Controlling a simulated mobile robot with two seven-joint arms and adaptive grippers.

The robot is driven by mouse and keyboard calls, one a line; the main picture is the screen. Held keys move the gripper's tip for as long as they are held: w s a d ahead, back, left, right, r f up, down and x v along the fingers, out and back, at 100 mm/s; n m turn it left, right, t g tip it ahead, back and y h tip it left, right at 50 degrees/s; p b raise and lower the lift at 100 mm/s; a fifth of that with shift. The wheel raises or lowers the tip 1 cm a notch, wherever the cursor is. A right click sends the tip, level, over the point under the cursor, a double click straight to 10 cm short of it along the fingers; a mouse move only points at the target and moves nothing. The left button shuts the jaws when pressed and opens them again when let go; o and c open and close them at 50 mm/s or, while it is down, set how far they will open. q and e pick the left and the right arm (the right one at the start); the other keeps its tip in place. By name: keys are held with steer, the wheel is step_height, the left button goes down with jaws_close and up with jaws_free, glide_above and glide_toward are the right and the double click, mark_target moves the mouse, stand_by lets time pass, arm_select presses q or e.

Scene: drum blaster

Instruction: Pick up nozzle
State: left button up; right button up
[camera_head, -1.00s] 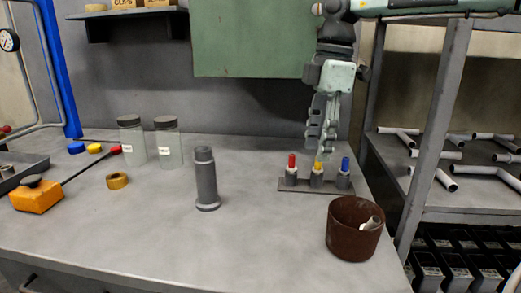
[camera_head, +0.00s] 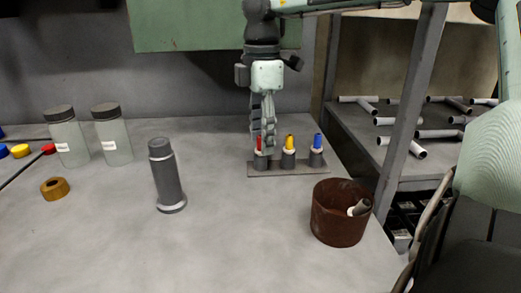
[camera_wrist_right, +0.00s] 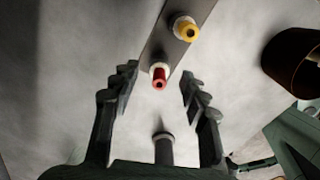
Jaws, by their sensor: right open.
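Three nozzles stand upright in a row on a flat grey rack (camera_head: 290,169): a red nozzle (camera_head: 259,143), a yellow nozzle (camera_head: 289,143) and a blue nozzle (camera_head: 317,142). My right gripper (camera_head: 264,148) points down at the red nozzle and partly covers it in the head view. In the right wrist view the right gripper (camera_wrist_right: 159,82) is open and empty. The red nozzle (camera_wrist_right: 160,77) shows between its two fingertips, and the yellow nozzle (camera_wrist_right: 185,28) lies farther up, outside them. The blue nozzle is out of that view. My left gripper is not in view.
A dark grey cylinder (camera_head: 166,176) stands left of the rack. A brown bin (camera_head: 337,222) with a small part inside is at front right. Two lidded jars (camera_head: 68,138) (camera_head: 114,137) and a brass ring (camera_head: 54,189) are at left. A pipe shelf (camera_head: 420,139) stands right. The front middle is clear.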

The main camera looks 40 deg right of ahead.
steer(key=shift+f, duration=0.3)
steer(key=shift+c, duration=0.6)
jaws_close()
steer(key=shift+r, duration=0.1)
